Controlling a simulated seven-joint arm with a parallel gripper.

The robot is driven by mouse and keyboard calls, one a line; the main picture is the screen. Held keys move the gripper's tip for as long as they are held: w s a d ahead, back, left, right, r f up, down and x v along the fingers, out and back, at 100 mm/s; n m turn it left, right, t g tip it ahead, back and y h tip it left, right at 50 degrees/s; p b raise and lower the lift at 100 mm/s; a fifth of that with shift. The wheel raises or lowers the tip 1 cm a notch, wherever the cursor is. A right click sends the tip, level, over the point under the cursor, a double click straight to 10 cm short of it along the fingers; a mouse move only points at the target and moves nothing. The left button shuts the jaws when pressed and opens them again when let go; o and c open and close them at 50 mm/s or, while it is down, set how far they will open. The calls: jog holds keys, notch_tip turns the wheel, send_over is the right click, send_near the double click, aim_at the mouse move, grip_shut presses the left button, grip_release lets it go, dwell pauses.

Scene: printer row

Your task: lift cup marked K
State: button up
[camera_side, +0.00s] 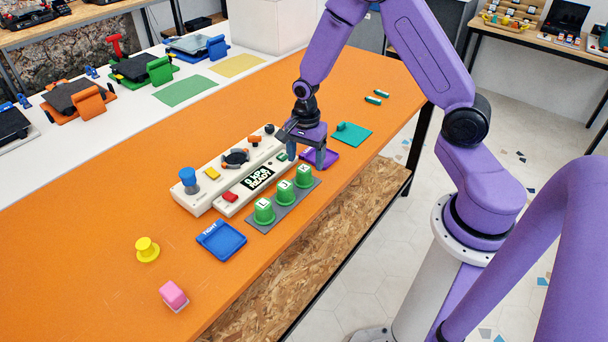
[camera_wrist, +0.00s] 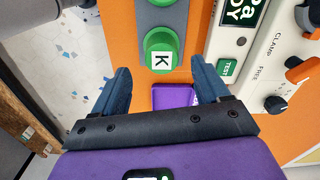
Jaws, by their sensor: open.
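Green cups with white lettered tops stand in a row on a grey strip (camera_side: 255,223). The cup marked K (camera_side: 304,177) is at the right end of the row, beside the cup marked J (camera_side: 284,193), with the cup marked L (camera_side: 263,212) at the other end. In the wrist view the K cup (camera_wrist: 161,55) stands upright just beyond my fingertips, roughly midway between them sideways. My gripper (camera_side: 307,155) is open and empty, above and a little behind the K cup. It also shows in the wrist view (camera_wrist: 166,78), with nothing between its fingers.
A cream control panel (camera_side: 215,177) with buttons and a display runs close along the cups. A purple tray (camera_side: 322,158) lies under my gripper. A blue tray (camera_side: 221,240), a yellow knob-shaped piece (camera_side: 147,250) and a pink block (camera_side: 173,295) are in front. The orange table is clear at left.

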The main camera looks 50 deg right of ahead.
aim_at(304, 168)
jog(key=shift+w+a+f, duration=0.1)
jog(key=shift+a+f, duration=0.05)
jog(key=shift+f, duration=2.5)
jog(key=c, duration=0.8)
